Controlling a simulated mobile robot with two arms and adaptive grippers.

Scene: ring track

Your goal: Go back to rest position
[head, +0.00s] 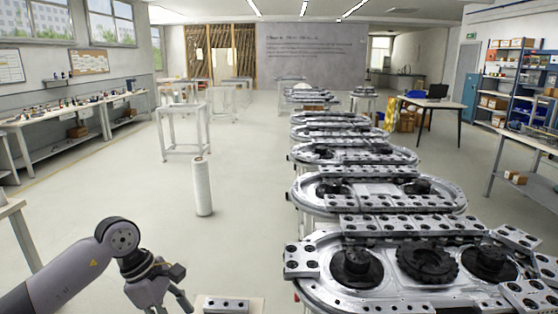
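My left gripper (176,294) is at the bottom left of the head view, at the end of my grey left arm. Its fingers point down and right, and the bottom edge of the picture cuts them off, so I cannot tell how far apart they are. I see nothing held in it. Just right of it, a metal block with holes (226,305) lies on a pale surface (255,300), apart from the gripper as seen here. My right gripper and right arm are not in view.
A metal oval ring track (330,298) with black hubs fills the lower right, and several similar tracks recede behind it. A white cylinder (202,187) stands on the floor. White tables (186,112) and a workbench (55,112) are on the left.

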